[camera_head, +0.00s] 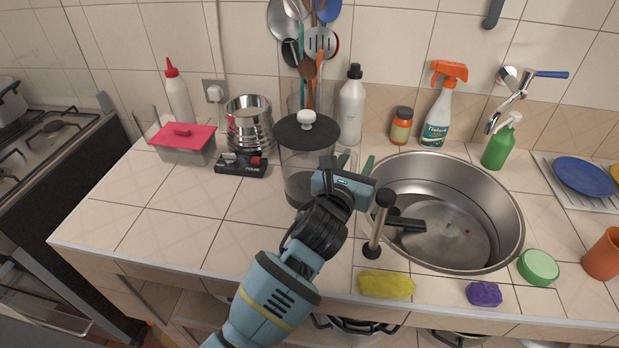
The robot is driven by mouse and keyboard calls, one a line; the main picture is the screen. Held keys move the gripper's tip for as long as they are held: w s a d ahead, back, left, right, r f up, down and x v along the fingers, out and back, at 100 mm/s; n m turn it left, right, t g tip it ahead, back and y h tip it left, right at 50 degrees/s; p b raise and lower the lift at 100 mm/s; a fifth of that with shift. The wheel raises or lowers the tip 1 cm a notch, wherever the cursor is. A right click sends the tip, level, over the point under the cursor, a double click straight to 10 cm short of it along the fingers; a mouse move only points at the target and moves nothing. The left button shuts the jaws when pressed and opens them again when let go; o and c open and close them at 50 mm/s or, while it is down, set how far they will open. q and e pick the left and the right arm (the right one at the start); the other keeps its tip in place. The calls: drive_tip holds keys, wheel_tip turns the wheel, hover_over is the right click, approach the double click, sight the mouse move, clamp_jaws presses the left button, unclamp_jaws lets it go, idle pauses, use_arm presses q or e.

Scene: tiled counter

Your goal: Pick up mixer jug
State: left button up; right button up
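The mixer jug (297,165) is a clear cylinder with a dark lid and white knob. It stands upright on the tiled counter left of the sink. My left gripper (356,160) is at the jug's right side, with its two teal fingers apart and pointing away from me. Nothing shows between the fingers. My gripper body and wrist hide the jug's lower right part, so I cannot tell whether they touch it. The black mixer base (241,167) with buttons sits left of the jug. My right gripper is not in view.
The sink (512,215) lies right. An upright black-ended rod (378,228) and yellow sponge (386,285) are near the front. The left-front counter (170,235) is clear.

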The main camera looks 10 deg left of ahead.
use_arm(q)
drive_tip(key=shift+c, duration=0.3)
clamp_jaws()
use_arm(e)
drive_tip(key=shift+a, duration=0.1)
use_arm(q)
drive_tip(key=shift+r, duration=0.15)
